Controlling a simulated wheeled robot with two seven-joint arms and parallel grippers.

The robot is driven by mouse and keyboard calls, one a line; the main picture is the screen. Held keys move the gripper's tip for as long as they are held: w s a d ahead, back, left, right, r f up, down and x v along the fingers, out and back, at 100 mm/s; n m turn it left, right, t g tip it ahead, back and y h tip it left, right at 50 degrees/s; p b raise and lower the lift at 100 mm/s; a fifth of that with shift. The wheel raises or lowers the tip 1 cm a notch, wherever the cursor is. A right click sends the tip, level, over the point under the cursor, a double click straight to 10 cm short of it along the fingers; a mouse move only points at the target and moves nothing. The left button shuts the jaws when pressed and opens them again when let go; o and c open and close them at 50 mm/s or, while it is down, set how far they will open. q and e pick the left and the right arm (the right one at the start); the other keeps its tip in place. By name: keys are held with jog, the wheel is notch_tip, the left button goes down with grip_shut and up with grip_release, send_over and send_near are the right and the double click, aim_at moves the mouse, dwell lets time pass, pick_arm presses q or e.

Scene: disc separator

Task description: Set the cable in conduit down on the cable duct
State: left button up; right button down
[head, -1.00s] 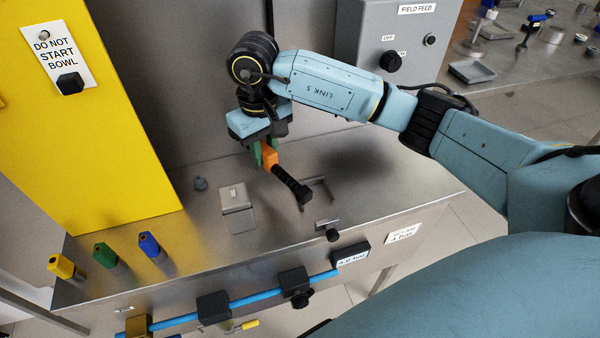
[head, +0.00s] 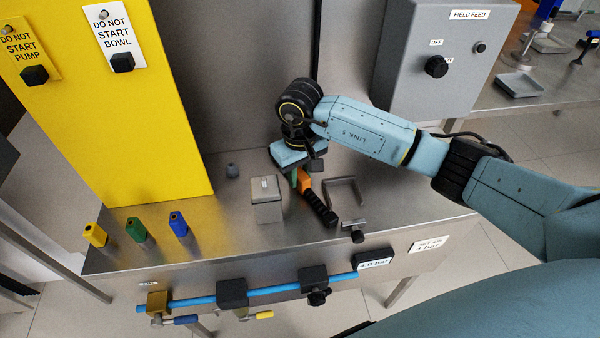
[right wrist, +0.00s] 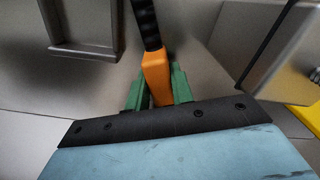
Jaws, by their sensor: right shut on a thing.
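The cable in conduit has an orange end (head: 304,180) and a black ribbed length (head: 320,208). My right gripper (head: 299,180) is shut on the orange part, with its green fingers at either side. The ribbed length slants down to the right, close over the steel bench. In the right wrist view the orange part (right wrist: 157,78) sits between the green fingers (right wrist: 155,93). A grey U-shaped channel (head: 357,182), perhaps the cable duct, lies just right of the conduit. I cannot tell whether conduit and bench touch. My left gripper is not in view.
A grey lidded box (head: 266,210) stands just left of the conduit. Yellow, green and blue blocks (head: 137,230) stand at the bench's left front. A blue pipe (head: 270,290) with black clamps runs along the front. A grey control box (head: 435,60) stands behind right.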

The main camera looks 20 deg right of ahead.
jog(key=c, duration=1.2)
grip_release()
jog(key=shift+f, duration=0.1)
